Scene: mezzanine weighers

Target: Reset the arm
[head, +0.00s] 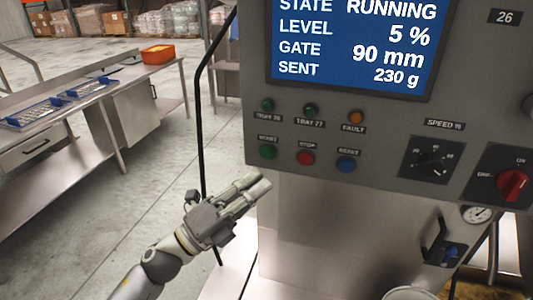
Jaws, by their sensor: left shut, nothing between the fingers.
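My left gripper (258,190) is shut and empty. It is in front of the lower left of a grey control panel (385,115), below the row of push buttons, and appears apart from them. The buttons are green (267,152), red (306,158) and blue (346,165). The panel's screen (350,42) reads RUNNING, level 5 %, gate 90 mm, sent 230 g. My right gripper is not in view.
A speed knob (432,162) and a red rotary switch (512,184) sit on the panel's right. A steel bench (60,150) with blue trays (45,112) and an orange bin (158,54) stands at left. Floor between is clear.

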